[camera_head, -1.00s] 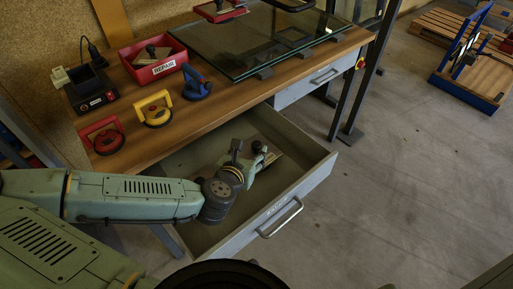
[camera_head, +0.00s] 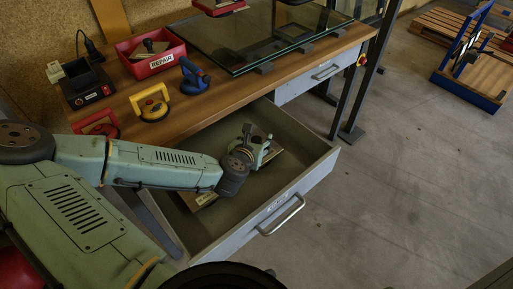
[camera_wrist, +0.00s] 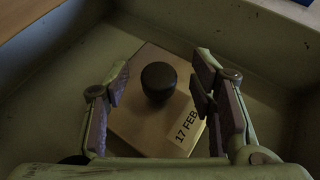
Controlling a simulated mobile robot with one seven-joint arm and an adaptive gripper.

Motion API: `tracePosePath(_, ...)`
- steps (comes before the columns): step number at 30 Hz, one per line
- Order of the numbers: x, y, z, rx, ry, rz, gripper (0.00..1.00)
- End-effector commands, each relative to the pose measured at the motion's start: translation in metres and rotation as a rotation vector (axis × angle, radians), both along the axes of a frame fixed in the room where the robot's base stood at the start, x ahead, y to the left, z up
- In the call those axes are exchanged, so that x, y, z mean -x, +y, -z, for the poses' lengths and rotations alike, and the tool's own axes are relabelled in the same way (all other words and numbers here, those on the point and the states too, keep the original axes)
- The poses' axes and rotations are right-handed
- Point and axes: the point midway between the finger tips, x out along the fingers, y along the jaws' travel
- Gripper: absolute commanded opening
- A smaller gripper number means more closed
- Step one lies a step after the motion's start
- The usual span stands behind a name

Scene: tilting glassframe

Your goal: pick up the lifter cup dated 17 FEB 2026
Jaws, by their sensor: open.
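In the wrist view, a black round knob (camera_wrist: 158,82) stands on a flat tan board (camera_wrist: 140,120) on the drawer floor. A pale label (camera_wrist: 187,126) on the board reads "17 FEB"; no year is legible. My gripper (camera_wrist: 161,84) is open, with one finger to the left and one to the right of the knob. The fingers look apart from it; their height over it is hard to tell. In the head view my gripper (camera_head: 262,152) is down inside the open drawer, hiding much of what lies below it.
The drawer's front wall (camera_head: 270,213) and sides surround my gripper. On the bench are red (camera_head: 99,121), yellow (camera_head: 151,103) and blue (camera_head: 194,77) handled cups, a red REPAIR bin (camera_head: 158,65), a black device (camera_head: 86,84) and a glass pane (camera_head: 250,45).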

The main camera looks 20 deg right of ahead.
Motion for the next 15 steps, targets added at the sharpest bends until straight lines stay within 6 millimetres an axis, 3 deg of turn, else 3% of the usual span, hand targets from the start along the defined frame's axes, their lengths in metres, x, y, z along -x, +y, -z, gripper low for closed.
tracePosePath(11, -0.0096, -0.0062, 0.0075, -0.001, 0.0, -0.002, 0.51)
tracePosePath(15, -0.0096, -0.0062, 0.0073, -0.001, 0.0, -0.002, 0.41)
